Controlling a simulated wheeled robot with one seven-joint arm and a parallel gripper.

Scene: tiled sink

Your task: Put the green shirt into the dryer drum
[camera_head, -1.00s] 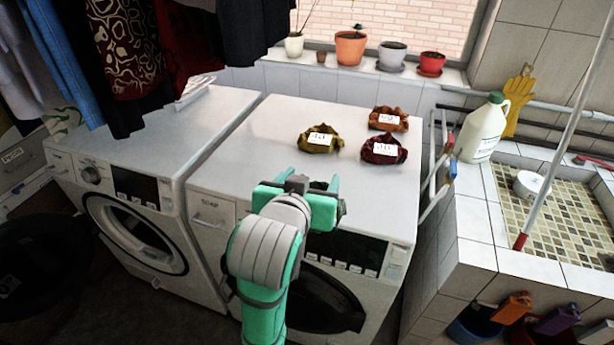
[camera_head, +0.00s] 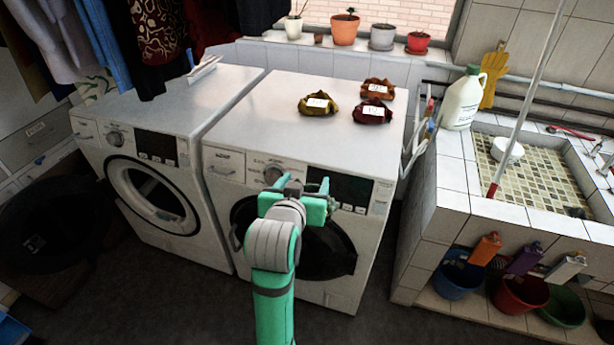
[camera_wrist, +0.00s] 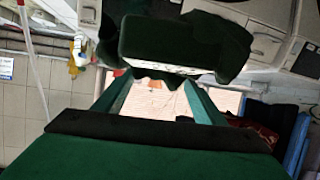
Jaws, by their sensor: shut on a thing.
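The dark green shirt (camera_wrist: 165,42) is a bunched cloth with a white label, held between my gripper's fingers in the wrist view. My gripper (camera_head: 297,190) is shut on it, in front of the right machine's control panel in the head view. There the shirt is mostly hidden by the gripper. Two white front-loading machines stand side by side; I cannot tell which is the dryer. The left machine (camera_head: 205,105) shows a round white-ringed opening (camera_head: 152,195). The right machine (camera_head: 270,110) has a large dark round front (camera_head: 325,255), partly behind my arm.
Olive (camera_head: 317,104), orange-brown (camera_head: 377,88) and dark red (camera_head: 371,112) labelled cloth bundles lie on the right machine. Clothes (camera_head: 150,40) hang above the left one. A tiled sink (camera_head: 450,185) stands at the right. A dark round object (camera_head: 50,235) is at lower left. Floor before the machines is clear.

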